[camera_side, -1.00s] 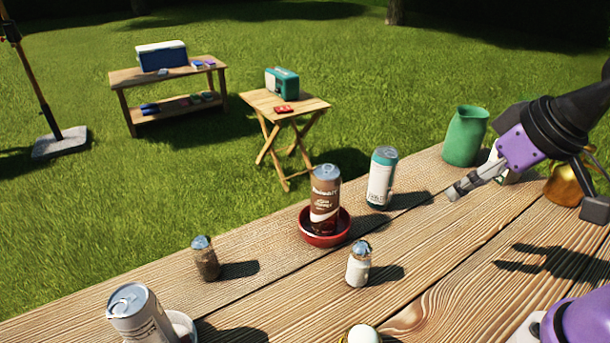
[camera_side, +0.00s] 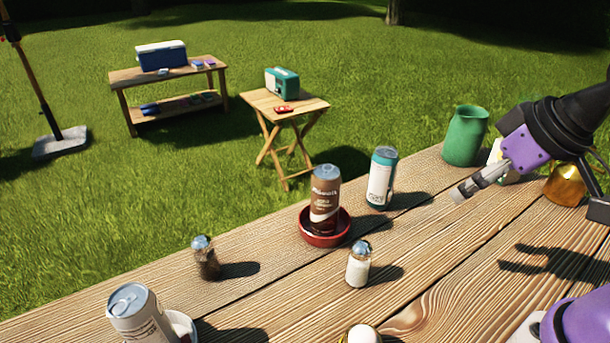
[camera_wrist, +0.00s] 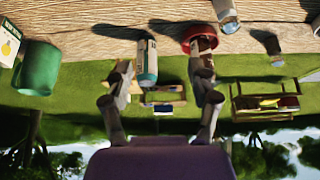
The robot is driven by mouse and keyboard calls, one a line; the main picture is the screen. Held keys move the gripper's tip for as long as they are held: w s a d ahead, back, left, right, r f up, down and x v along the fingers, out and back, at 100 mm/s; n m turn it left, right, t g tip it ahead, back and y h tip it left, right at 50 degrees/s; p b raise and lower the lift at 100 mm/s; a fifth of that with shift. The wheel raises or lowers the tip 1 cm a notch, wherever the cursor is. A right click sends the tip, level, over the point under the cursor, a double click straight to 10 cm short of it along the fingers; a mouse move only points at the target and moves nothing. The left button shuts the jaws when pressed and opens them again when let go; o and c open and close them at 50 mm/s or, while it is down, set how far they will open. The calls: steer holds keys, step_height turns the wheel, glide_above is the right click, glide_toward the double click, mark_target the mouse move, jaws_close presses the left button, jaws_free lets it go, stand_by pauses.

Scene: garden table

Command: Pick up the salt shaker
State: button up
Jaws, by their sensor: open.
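The salt shaker (camera_side: 359,264), a small clear shaker with white contents and a metal cap, stands upright on the wooden table at front centre. In the wrist view it appears at the top (camera_wrist: 227,15), right of the fingers. A similar shaker with dark contents (camera_side: 206,259) stands to its left. My gripper (camera_side: 462,192) is open and empty, in the air over the right part of the table, right of and apart from the salt shaker. In the wrist view its two fingers (camera_wrist: 162,80) are spread with nothing held between them.
A brown can (camera_side: 325,195) stands in a red bowl (camera_side: 325,237) behind the salt shaker. A teal-and-white can (camera_side: 381,180) and a green pitcher (camera_side: 465,135) stand farther back right. A silver-topped can (camera_side: 135,310) is front left. Bare planks lie right of the salt shaker.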

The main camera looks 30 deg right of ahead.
steer(key=shift+o, duration=0.6)
